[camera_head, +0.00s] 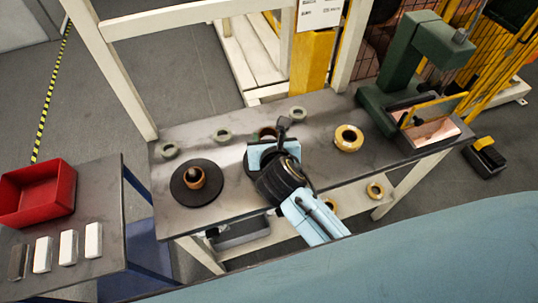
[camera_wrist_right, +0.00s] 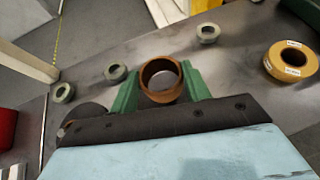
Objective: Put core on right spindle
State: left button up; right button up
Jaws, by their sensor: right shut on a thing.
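The core shows only in part behind the gripper in the head view (camera_head: 266,132). The right spindle's post is hidden, so I cannot tell how the core lines up with it. The left spindle's round dark disc (camera_head: 182,197) stands to the left, with a brown core (camera_head: 194,174) around its post. My left gripper is not in view.
Several grey-green rings (camera_head: 222,135) lie along the back of the grey bench (camera_head: 330,160). A yellow-brown roll (camera_head: 348,138) lies to the right. A green press (camera_head: 384,90) stands at the right end. A red bin (camera_head: 38,194) and white blocks (camera_head: 68,246) are on the left table.

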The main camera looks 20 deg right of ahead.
notch_tip(320, 180, down, 8)
jog(key=shift+b, duration=1)
jog(key=shift+f, duration=0.1)
jog(key=o, duration=0.9)
jog(key=shift+o, duration=0.2)
jog(key=p+v, duration=0.1)
jog(key=v, duration=1.1)
jog(key=shift+p, duration=0.35)
